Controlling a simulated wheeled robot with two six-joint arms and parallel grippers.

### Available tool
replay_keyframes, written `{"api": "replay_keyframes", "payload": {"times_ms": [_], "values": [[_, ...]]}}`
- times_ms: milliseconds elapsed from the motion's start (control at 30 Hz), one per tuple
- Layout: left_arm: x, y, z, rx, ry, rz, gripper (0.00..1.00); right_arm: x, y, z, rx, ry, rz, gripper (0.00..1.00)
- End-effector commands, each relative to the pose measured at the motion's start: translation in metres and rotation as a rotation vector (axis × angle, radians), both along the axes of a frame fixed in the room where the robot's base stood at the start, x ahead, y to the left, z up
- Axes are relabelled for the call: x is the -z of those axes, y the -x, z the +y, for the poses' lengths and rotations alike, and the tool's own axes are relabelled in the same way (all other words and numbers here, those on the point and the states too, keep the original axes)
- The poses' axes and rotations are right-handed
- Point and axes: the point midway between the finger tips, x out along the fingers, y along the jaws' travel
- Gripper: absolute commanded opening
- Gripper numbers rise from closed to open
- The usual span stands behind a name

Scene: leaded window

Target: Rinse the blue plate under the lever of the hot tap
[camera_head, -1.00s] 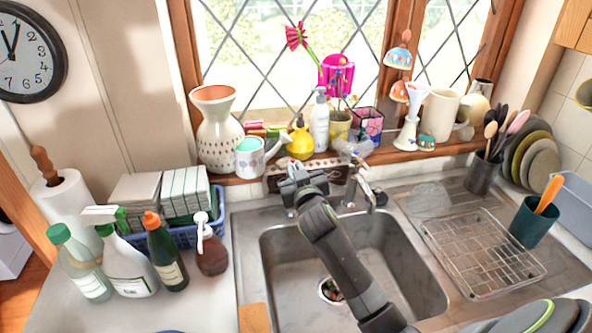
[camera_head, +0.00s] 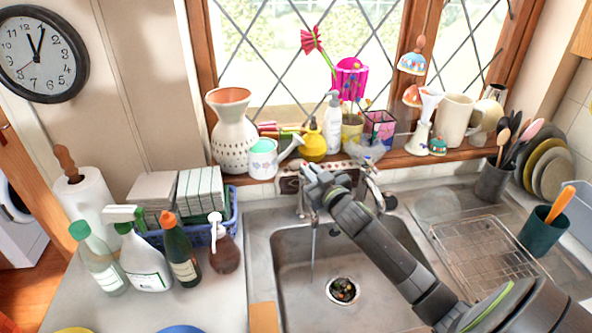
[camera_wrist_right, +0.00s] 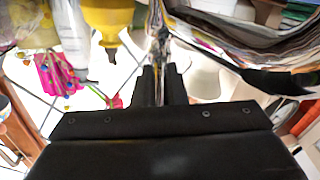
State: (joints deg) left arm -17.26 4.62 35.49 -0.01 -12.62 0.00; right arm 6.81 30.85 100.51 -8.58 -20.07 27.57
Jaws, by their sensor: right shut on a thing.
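My right gripper (camera_head: 313,178) reaches across the sink to the left tap (camera_head: 302,207) and is shut on its lever. In the right wrist view the fingers (camera_wrist_right: 162,85) close around a shiny metal piece (camera_wrist_right: 160,45); the gripper hides much of the lever in the head view. A thin stream of water (camera_head: 313,255) falls from this tap into the sink (camera_head: 290,300). A blue plate (camera_head: 182,329) shows only as a rim at the bottom edge, on the counter left of the sink. My left gripper is out of view.
A second tap (camera_head: 372,190) stands to the right. A wire rack (camera_head: 480,255) is on the right drainer. Bottles (camera_head: 178,255) and a blue basket (camera_head: 232,215) crowd the left counter. A vase (camera_head: 232,145) and several pots line the sill. A wooden block (camera_head: 263,317) lies at the sink's left.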

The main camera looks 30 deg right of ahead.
Motion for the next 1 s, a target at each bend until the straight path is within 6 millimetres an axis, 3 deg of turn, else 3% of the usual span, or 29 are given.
{"api": "replay_keyframes", "payload": {"times_ms": [400,433,600,1000], "values": [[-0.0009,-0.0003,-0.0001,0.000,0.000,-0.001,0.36,0.0006,0.0038,-0.0059,-0.009,-0.002,0.003,0.00],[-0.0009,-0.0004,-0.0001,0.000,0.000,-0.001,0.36,0.0006,0.0038,-0.0058,-0.009,-0.002,0.003,0.14],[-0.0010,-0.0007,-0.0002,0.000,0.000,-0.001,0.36,0.0004,0.0037,-0.0057,-0.009,-0.002,0.003,0.34],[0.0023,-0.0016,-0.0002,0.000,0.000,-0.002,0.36,0.0017,0.0110,-0.0052,-0.009,-0.001,0.003,0.34]]}}
